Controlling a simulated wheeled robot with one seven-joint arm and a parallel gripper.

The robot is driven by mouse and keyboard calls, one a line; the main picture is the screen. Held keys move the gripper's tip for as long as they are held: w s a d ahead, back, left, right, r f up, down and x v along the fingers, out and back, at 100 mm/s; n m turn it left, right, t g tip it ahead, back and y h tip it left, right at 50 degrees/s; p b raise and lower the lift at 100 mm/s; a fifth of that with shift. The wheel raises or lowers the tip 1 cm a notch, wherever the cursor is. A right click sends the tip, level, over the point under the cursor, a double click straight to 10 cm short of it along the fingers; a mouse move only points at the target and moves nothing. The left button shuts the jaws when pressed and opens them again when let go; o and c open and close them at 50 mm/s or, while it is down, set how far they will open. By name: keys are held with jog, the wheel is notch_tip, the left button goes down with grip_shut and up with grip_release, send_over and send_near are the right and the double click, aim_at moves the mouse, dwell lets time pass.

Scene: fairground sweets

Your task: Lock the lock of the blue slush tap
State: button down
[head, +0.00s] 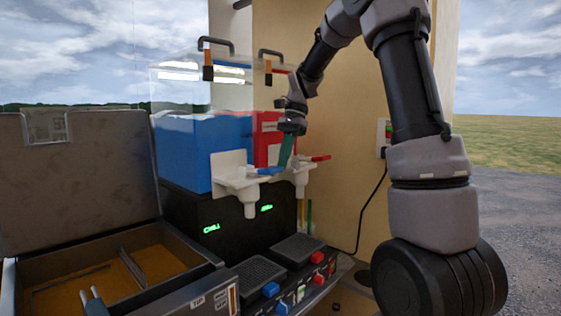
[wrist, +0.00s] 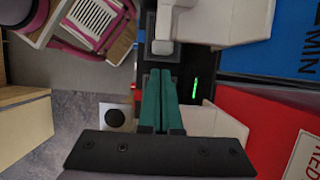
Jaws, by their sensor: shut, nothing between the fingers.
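The slush machine has a blue tank (head: 185,150) on the left and a red tank (head: 268,135) on the right. The blue tap (head: 236,180) is a white spout with a blue lever (head: 270,171) pointing right. My gripper (head: 284,164) has teal fingers, shut and empty, pointing down close to the tip of the blue lever; I cannot tell if they touch. In the wrist view the closed fingers (wrist: 161,72) lie below a white spout (wrist: 163,30). I cannot make out the lock itself.
The red tap (head: 300,178) with its red lever (head: 318,158) is just right of my gripper. Below are two drip grates (head: 297,247) and coloured knobs (head: 270,289). An open case (head: 90,240) fills the lower left. A wooden panel (head: 345,130) stands behind.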

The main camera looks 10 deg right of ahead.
jog(key=shift+s+a, duration=0.35)
jog(key=shift+a, duration=0.15)
jog(key=s+a, duration=0.2)
jog(key=a, duration=0.1)
dwell(0.4)
jog(key=v, duration=1)
jog(key=shift+d+r, duration=0.15)
jog(key=shift+r, duration=0.2)
jog(key=shift+w, duration=0.15)
